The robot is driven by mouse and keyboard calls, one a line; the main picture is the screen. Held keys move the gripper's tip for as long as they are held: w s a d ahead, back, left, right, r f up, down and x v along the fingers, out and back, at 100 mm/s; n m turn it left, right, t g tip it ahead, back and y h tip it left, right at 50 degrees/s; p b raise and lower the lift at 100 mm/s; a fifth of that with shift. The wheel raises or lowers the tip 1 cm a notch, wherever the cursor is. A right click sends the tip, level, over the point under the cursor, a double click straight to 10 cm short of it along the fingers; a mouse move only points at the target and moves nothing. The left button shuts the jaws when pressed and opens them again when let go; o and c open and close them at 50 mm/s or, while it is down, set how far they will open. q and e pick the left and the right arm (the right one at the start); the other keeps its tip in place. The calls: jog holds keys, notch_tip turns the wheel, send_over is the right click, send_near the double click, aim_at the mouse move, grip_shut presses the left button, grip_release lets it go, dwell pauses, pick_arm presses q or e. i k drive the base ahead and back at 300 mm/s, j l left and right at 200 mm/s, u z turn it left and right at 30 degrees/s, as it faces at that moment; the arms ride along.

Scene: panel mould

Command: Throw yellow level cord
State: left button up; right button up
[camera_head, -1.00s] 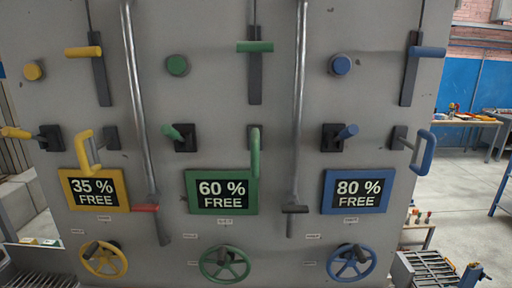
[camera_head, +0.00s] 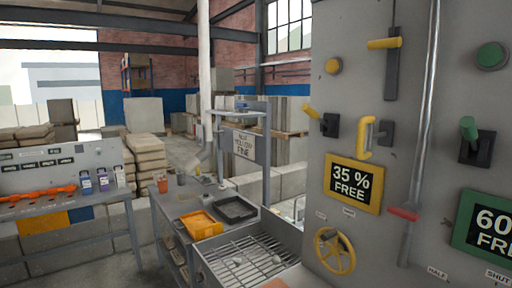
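The grey panel (camera_head: 300,190) fills the right of the view. Its yellow column has a round button (camera_head: 333,66), a T-bar handle (camera_head: 384,43) on a dark vertical slot, a small lever (camera_head: 312,112) on a black plate, a loop handle (camera_head: 366,138) and a handwheel (camera_head: 334,250). A yellow-framed sign (camera_head: 352,184) reads 35 % FREE. A thin line runs up above the T-bar; I cannot tell whether it is a cord. Neither gripper shows.
A metal pipe (camera_head: 427,110) with a red band runs beside the yellow column. Green controls (camera_head: 491,56) are at the right edge. A grated bin (camera_head: 245,255) and a bench with a yellow tray (camera_head: 199,224) stand left of the panel. A tool table (camera_head: 50,205) is farther left.

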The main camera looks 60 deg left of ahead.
aim_at(392, 43)
jog(key=j+u, duration=0.15)
jog(key=j, duration=0.45)
jog(key=k+j+u, duration=0.15)
jog(key=j, duration=0.5)
jog(key=j+u, duration=0.1)
jog(key=j, duration=0.5)
jog(key=j+u, duration=0.15)
jog(key=j, duration=0.5)
jog(key=i+j+u, duration=0.15)
jog(key=j, duration=0.45)
jog(key=j+u, duration=0.15)
jog(key=j, duration=0.5)
jog(key=i+j+u, duration=0.15)
jog(key=j, duration=0.45)
jog(key=z, duration=2.35)
